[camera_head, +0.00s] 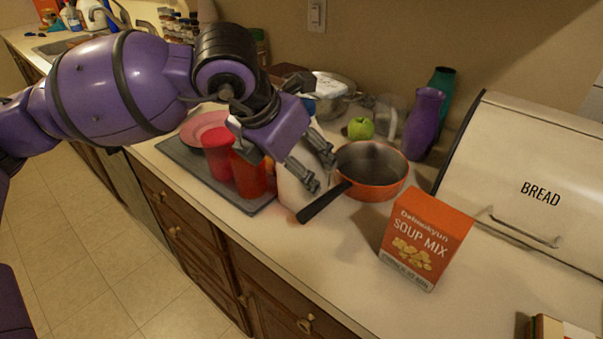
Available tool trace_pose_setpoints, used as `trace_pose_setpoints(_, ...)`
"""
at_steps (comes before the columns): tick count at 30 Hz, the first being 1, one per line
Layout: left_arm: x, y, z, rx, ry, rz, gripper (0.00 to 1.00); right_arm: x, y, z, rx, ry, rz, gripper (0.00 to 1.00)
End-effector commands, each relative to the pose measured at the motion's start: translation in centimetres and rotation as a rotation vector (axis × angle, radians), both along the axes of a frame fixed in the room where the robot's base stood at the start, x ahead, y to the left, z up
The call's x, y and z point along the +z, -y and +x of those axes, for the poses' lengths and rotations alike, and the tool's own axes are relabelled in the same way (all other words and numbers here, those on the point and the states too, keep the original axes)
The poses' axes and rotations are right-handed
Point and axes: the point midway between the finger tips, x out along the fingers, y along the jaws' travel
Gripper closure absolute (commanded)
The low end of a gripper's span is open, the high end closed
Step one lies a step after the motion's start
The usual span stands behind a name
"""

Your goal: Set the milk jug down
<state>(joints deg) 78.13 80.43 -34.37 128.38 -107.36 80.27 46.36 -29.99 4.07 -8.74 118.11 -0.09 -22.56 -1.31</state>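The white milk jug (291,193) is in the middle of the head view, at the counter's front part. My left gripper (312,164) comes in from the left and covers much of it. Its two fingers are apart, with the jug's white body between them; it looks shut on the jug. A bit of blue behind the gripper looks like the jug's cap. The jug looks about upright, its base low over or on the counter; I cannot tell if it touches. My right gripper is not in view.
An orange pan (372,172) stands right of the jug, its black handle reaching close to the jug's base. Red cups (218,155) stand on a grey mat (183,158) to the left. A soup mix box (425,240) and bread box (530,180) are right. Bare counter lies in front of the pan.

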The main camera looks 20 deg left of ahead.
Motion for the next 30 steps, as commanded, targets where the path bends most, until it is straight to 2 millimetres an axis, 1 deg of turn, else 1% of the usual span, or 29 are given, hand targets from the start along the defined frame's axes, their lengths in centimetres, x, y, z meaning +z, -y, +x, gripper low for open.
trace_pose_setpoints(1, 0.0, 0.0, 0.0, 0.000, 0.000, 0.000, 0.40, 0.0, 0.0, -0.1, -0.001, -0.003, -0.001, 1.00)
trace_pose_setpoints(12, 0.0, 0.0, 0.0, 0.000, -0.002, -0.002, 0.88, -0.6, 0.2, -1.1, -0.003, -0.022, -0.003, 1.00)
trace_pose_setpoints(14, 0.0, 0.0, -0.1, 0.000, -0.002, -0.002, 0.96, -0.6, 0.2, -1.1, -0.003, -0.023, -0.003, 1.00)
trace_pose_setpoints(15, 0.3, 0.1, 0.1, -0.001, 0.007, -0.004, 0.98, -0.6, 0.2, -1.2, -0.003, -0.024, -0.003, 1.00)
trace_pose_setpoints(23, 0.5, 0.1, 0.1, -0.001, 0.006, -0.004, 0.99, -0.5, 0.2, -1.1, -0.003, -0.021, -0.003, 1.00)
trace_pose_setpoints(26, 1.5, 0.1, 0.2, 0.000, 0.009, -0.004, 0.99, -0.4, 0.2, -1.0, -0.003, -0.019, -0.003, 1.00)
trace_pose_setpoints(30, 3.8, 0.1, 0.2, 0.000, 0.011, -0.004, 0.99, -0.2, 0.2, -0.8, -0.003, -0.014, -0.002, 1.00)
